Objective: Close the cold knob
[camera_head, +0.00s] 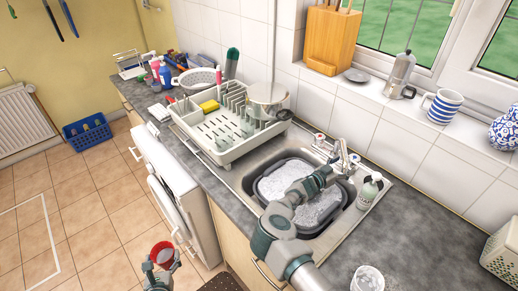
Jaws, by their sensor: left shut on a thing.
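The tap (342,152) stands at the back of the sink, with one knob (319,138) to its left and another (355,159) to its right. The markings are too small to tell which is the cold knob. My right arm reaches over the sink, and its gripper (333,167) is just in front of the tap, overlapping it in view. Its fingers are too small to tell open from shut, or whether they touch a knob. My left gripper (161,264) is low at the bottom left, shut on a red cup (162,250), away from the sink.
A grey tub (262,190) with suds sits in the sink under my right arm. A soap bottle (369,191) stands right of the tap. A dish rack (222,155) with a pan (267,95) is on the left. The counter at the right (430,235) is mostly clear.

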